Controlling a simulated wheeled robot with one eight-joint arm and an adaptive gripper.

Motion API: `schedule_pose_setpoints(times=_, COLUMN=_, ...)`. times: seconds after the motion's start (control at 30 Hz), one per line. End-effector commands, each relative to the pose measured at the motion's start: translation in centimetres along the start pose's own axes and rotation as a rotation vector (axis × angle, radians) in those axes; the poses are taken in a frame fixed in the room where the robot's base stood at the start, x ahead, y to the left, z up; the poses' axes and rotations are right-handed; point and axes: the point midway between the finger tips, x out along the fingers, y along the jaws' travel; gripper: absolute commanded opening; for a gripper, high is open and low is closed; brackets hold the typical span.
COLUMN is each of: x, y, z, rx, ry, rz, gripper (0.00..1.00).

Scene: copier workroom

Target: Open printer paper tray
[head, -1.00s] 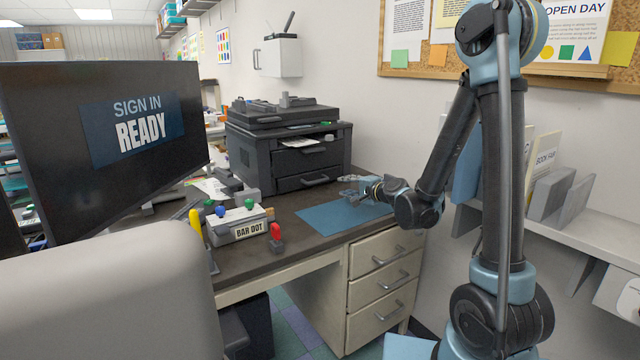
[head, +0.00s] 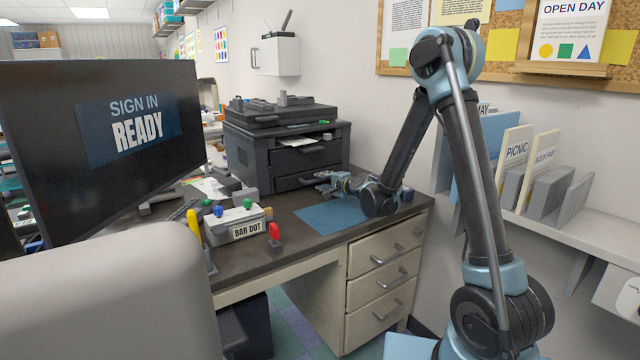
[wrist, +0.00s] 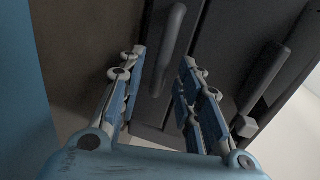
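The black printer (head: 240,152) stands on the desk at centre in the head view. Its lower front drawer, the paper tray (head: 290,184), looks closed. In the wrist view the tray's dark bar handle (wrist: 172,40) lies ahead, between the lines of my two fingers. A second handle (wrist: 264,78) shows further right, on the section above. My gripper (head: 322,178) is at the right side of the tray front in the head view. In the wrist view my gripper (wrist: 163,62) is open, its blue pads apart with nothing clamped. Whether the fingertips touch the handle I cannot tell.
A blue mat (head: 325,219) lies on the desk (head: 285,245) in front of the printer. A "BAR DOT" box (head: 232,230) and a red-topped piece (head: 274,235) stand left of it. A monitor (head: 100,130) and chair back (head: 110,295) fill the left. Desk drawers (head: 385,290) are below.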

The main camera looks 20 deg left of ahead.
Motion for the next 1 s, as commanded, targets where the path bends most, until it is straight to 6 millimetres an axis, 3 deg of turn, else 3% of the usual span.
schedule_pose_setpoints(times=0.23, x=2.8, y=0.0, z=0.0, rx=-0.001, ry=0.000, rz=0.000, gripper=0.32)
schedule_pose_setpoints(times=0.63, x=3.5, y=0.0, z=0.0, rx=0.000, ry=0.000, rz=0.000, gripper=0.32)
schedule_pose_setpoints(times=0.67, x=3.5, y=0.0, z=0.0, rx=0.000, ry=0.000, rz=0.000, gripper=0.30)
schedule_pose_setpoints(times=0.8, x=3.5, y=0.0, z=-0.1, rx=0.000, ry=0.000, rz=0.000, gripper=0.00)
schedule_pose_setpoints(times=1.0, x=3.4, y=0.1, z=-0.1, rx=0.000, ry=0.000, rz=0.001, gripper=0.00)
